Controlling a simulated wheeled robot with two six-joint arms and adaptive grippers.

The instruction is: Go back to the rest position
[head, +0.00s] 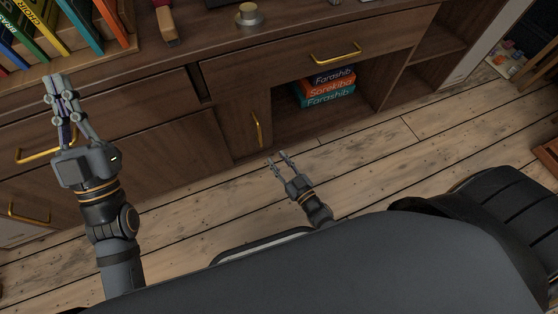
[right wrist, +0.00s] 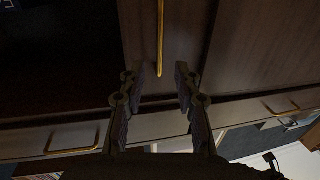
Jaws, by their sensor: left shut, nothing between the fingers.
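My left gripper (head: 53,80) is raised at the left of the head view, in front of the wooden cabinet. Its fingers are together and hold nothing. My right gripper (head: 278,157) is lower and further from the head camera, over the floor near the cabinet's base. Its two fingers are apart with nothing between them. The right wrist view also shows the right gripper (right wrist: 156,75) open, with a dark wooden cabinet front and a gold vertical handle (right wrist: 160,35) beyond the fingertips.
The cabinet has a wide drawer with a gold handle (head: 335,57) and a door with a vertical handle (head: 256,129). Several stacked books (head: 328,94) lie in an open compartment. Upright books (head: 42,35) and a round metal object (head: 249,17) stand on top. The plank floor (head: 375,155) at right is clear.

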